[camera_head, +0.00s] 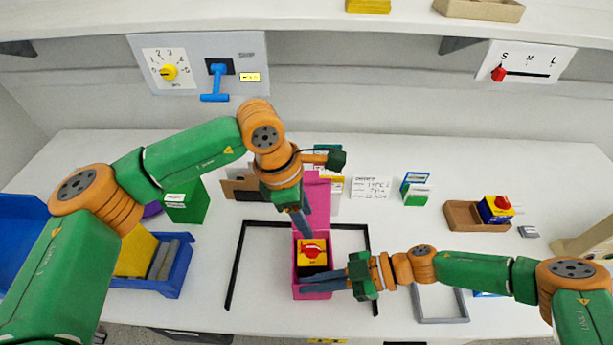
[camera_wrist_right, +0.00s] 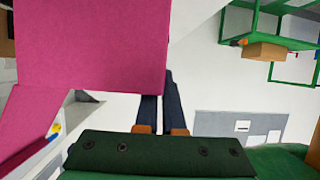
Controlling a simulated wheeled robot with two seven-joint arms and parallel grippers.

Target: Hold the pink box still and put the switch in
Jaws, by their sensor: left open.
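The pink box (camera_head: 297,280) stands on the table with its lid (camera_head: 317,200) raised at the back. The yellow switch with a red knob (camera_head: 312,251) sits within the box's opening; how deep it is seated is unclear. My left gripper (camera_head: 305,228) is open, pointing down just behind the switch; its fingertips overlap in view and contact is unclear. My right gripper (camera_head: 303,283) comes in from the right, its fingers close together at the box's front wall, one either side. The box (camera_wrist_right: 95,45) hides part of these fingers (camera_wrist_right: 160,90) in the right wrist view.
Black frame strips (camera_head: 236,265) lie around the box. A blue bin (camera_head: 180,275) is at left, beside a green box (camera_head: 187,203). A brown tray (camera_head: 462,217) holding another switch (camera_head: 496,208) is at right. A wall panel (camera_head: 200,50) hangs behind.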

